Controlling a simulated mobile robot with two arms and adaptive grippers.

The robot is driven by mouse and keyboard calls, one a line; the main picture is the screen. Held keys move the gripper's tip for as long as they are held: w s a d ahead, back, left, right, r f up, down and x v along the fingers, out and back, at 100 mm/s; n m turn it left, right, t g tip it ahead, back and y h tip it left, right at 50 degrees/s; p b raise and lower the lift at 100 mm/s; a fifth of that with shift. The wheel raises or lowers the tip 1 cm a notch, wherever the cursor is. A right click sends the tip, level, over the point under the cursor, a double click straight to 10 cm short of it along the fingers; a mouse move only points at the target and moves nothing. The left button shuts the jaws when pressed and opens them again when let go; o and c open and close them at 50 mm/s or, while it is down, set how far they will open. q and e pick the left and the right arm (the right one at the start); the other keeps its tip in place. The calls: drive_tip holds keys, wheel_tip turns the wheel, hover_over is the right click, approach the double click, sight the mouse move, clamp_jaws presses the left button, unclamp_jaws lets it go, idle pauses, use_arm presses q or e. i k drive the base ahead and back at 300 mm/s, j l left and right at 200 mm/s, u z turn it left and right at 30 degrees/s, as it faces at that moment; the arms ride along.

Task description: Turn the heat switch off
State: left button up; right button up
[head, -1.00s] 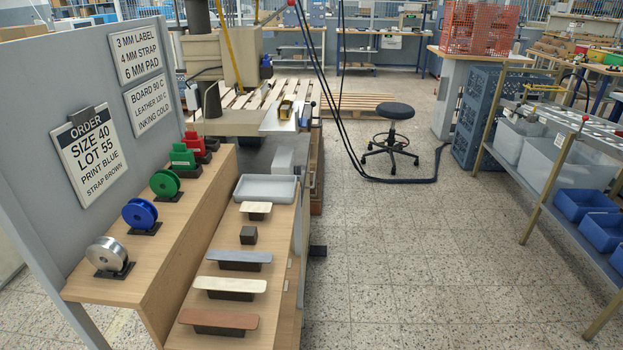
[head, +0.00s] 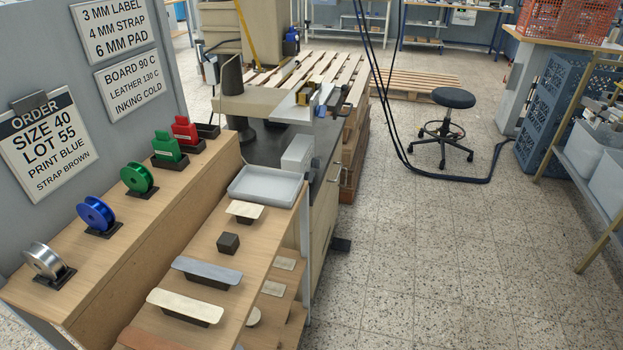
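Neither of my grippers is in view. No heat switch can be made out. A machine with a dark upright cylinder (head: 233,75) and a grey bed stands at the far end of the workbench. A pale grey box (head: 298,152) sits on the dark top in front of it, and any switch on it is too small or hidden to tell. A small metal part with a yellowish piece (head: 303,95) sits at the machine's right side.
A wooden shelf holds silver (head: 43,261), blue (head: 96,214) and green (head: 138,178) reels. Beside it are a grey tray (head: 267,187) and several strips on blocks. A black stool (head: 453,98) and hanging cables (head: 384,120) stand right of the bench.

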sight(310, 177)
drive_tip(key=i+l+u, duration=0.1)
drive_tip(key=u, duration=0.5)
drive_tip(key=i+l+u, duration=0.2)
drive_tip(key=l, duration=0.35)
drive_tip(key=i+l+u, duration=0.2)
drive_tip(key=l, duration=0.4)
drive_tip(key=l+u, duration=0.2)
drive_tip(key=l, duration=0.4)
drive_tip(key=l+u, duration=0.2)
drive_tip(key=l, duration=0.4)
drive_tip(key=i, duration=0.05)
